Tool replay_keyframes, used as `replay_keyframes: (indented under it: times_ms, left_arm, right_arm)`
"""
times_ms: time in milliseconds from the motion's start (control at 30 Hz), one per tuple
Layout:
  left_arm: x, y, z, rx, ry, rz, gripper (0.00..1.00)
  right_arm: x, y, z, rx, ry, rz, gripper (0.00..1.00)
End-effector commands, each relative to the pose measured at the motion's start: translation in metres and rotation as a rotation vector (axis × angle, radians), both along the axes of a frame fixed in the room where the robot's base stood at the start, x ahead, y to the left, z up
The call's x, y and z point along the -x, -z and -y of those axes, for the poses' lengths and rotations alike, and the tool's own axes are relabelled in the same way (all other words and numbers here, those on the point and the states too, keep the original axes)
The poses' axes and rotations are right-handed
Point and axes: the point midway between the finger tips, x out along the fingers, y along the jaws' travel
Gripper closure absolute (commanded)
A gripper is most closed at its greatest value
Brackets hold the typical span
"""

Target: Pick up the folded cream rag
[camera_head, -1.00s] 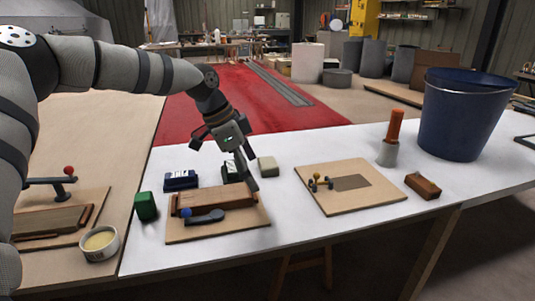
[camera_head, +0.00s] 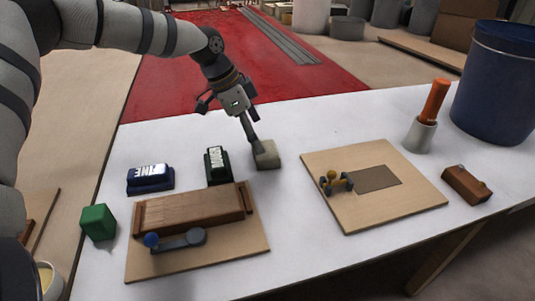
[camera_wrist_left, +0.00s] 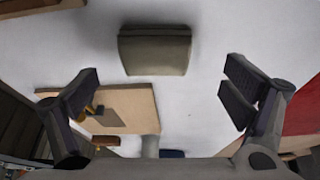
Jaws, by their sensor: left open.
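The folded cream rag (camera_head: 266,155) is a small beige pad lying on the white tabletop, just behind and to the right of the wooden clamp board. My left gripper (camera_head: 240,124) is open above and behind it. In the head view one finger reaches down to the rag's left edge; I cannot tell whether it touches. In the left wrist view the rag (camera_wrist_left: 155,52) looks dark olive and lies on the white surface, ahead of the widely spread fingers (camera_wrist_left: 162,95). Nothing is between the fingers. My right gripper is not in view.
A black stamp-like block (camera_head: 217,166) stands close left of the rag, with a blue one (camera_head: 150,179) farther left. The wooden clamp board (camera_head: 197,262) is in front. A second board (camera_head: 410,200) lies to the right. The tabletop behind the rag is clear.

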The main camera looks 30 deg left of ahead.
Motion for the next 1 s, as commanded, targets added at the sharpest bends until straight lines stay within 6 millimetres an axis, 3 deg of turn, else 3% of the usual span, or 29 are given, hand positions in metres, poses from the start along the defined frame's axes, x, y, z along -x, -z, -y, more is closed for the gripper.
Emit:
replay_keyframes:
  times_ms: [300, 567, 667, 800, 1000]
  left_arm:
    - [-0.010, 0.048, 0.022, -0.001, 0.000, -0.002, 0.06]
    - [-0.013, 0.050, 0.023, 0.000, 0.000, 0.006, 0.06]
    - [-0.013, 0.049, 0.023, -0.001, 0.000, 0.005, 0.24]
    - [-0.013, 0.050, 0.023, -0.001, -0.001, 0.005, 0.56]
    - [-0.013, 0.050, 0.023, -0.001, 0.000, 0.004, 0.57]
  right_arm:
    - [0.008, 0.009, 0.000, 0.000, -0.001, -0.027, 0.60]
    - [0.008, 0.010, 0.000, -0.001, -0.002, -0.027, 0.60]
    - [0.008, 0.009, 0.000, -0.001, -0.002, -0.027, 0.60]
    - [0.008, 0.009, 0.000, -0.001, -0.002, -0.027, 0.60]
    - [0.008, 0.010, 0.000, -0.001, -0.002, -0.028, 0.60]
